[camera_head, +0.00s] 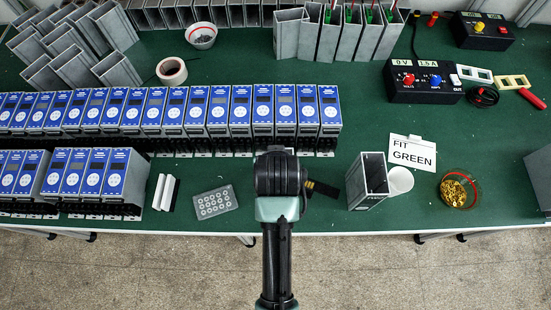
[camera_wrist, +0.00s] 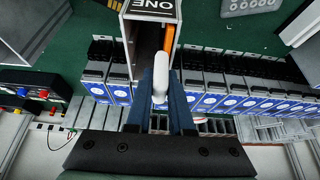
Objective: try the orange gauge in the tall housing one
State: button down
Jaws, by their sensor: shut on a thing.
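The tall housing one (camera_wrist: 151,10), grey and open-mouthed with an "ONE" label, shows at the top middle of the wrist view. My gripper (camera_wrist: 161,98) is close in front of it, its dark blue fingers shut on the orange gauge (camera_wrist: 169,37). The gauge's white rounded end is between the fingers. Its orange strip lies within the outline of the housing's mouth, along the right wall. How deep it is, or whether it touches, I cannot tell. In the head view my gripper (camera_head: 280,180) is seen from above and hides the housing and gauge.
A black card (camera_head: 322,188) and a grey button plate (camera_head: 214,202) flank my gripper. Blue-fronted starters (camera_head: 219,108) line the bench behind.

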jog(key=shift+f, duration=0.4)
jog(key=c, duration=0.7)
grip_release()
jog(key=shift+r, duration=0.15)
jog(key=b+v, duration=0.1)
jog(key=v, duration=1.1)
jog(key=shift+s+r+b, duration=0.2)
jog(key=shift+r+b, duration=0.15)
